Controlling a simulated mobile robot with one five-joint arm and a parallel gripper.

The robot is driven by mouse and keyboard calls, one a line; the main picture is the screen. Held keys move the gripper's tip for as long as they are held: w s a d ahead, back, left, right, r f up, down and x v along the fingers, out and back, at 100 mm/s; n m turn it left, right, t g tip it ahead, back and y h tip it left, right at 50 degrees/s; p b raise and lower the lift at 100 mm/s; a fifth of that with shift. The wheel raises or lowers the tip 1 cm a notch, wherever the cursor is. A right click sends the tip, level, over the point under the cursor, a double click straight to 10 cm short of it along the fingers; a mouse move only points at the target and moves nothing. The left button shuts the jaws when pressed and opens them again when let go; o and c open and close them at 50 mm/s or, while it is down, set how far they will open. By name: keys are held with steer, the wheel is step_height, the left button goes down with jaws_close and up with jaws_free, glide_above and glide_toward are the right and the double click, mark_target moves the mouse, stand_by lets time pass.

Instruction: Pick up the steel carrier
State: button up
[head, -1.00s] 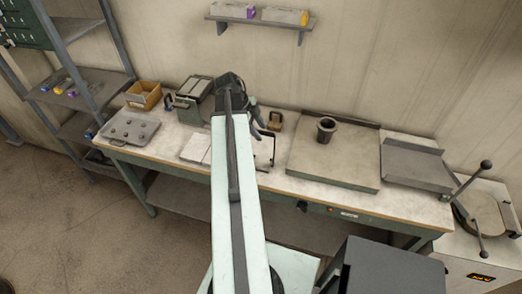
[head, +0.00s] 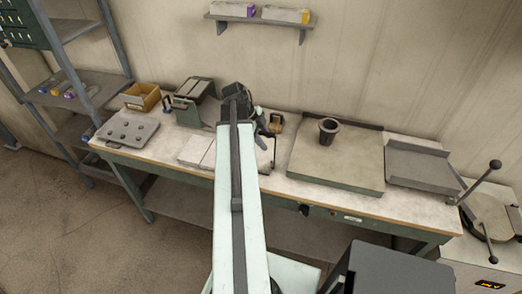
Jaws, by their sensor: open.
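My gripper (head: 262,122) is open over the back middle of the workbench, at the end of my pale arm. A thin dark bent frame (head: 273,153) stands on the bench just in front of it, partly hidden by my arm; it may be the steel carrier, but I cannot tell for sure. Nothing shows between the jaws. A dark cup-shaped crucible (head: 328,131) stands upright on a wide beige tray (head: 335,165) to the right of my gripper.
Left of my arm are pale slabs (head: 197,151), a grey-green rack (head: 187,112), a yellow bin (head: 141,97) and a knobbed grey plate (head: 130,131). A grey tray (head: 418,166) lies at the right. A furnace with levers (head: 487,220) stands beyond the bench end.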

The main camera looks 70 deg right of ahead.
jaws_close()
stand_by(1.5)
